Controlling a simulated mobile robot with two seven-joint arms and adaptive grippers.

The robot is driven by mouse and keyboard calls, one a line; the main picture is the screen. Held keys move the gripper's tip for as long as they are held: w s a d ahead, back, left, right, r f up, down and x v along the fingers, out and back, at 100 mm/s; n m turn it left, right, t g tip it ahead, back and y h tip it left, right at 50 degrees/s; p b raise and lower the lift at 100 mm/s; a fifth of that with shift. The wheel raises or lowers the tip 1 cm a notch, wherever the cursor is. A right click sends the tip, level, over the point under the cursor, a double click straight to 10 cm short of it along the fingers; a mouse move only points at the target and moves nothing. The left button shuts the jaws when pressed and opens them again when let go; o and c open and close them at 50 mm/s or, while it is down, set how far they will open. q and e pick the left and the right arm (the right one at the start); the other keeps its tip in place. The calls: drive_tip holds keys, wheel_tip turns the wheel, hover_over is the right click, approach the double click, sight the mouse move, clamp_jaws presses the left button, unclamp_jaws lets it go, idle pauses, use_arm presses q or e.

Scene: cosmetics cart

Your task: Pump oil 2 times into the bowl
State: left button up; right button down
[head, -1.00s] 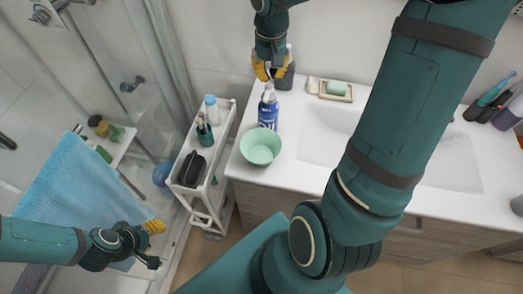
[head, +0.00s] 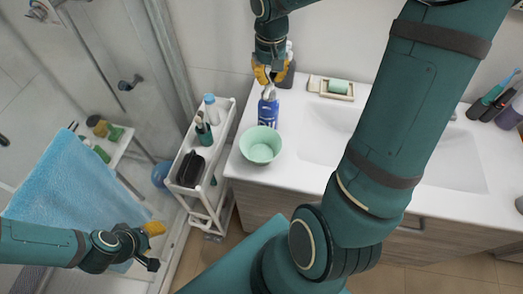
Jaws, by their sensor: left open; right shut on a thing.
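The mint-green bowl (head: 261,146) sits upright and appears empty near the front left of the counter. The blue pump bottle (head: 268,115) with a white top stands upright right behind the bowl. My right gripper (head: 268,82) points down, with its yellow fingertips shut at the top of the blue bottle. The fingers partly hide the pump head. My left gripper (head: 155,245) is open and empty at the lower left, away from the counter, in front of the blue towel.
A dark bottle (head: 287,76) stands just behind my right gripper. A soap dish (head: 336,90) and the sink (head: 335,135) lie to the right. A white cart (head: 222,128) with bottles stands left of the counter. The blue towel (head: 70,185) hangs at left.

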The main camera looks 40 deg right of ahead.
drive_tip(key=shift+f+b, duration=0.8)
drive_tip(key=shift+f, duration=0.35)
drive_tip(key=shift+r, duration=0.25)
drive_tip(key=shift+r+p, duration=1.8)
drive_tip(key=shift+r, duration=0.3)
drive_tip(key=shift+f, duration=0.2)
drive_tip(key=shift+f+b, duration=1.7)
drive_tip(key=shift+f, duration=0.4)
drive_tip(key=shift+r, duration=0.1)
drive_tip(key=shift+r+p, duration=1.7)
drive_tip(key=shift+r, duration=0.45)
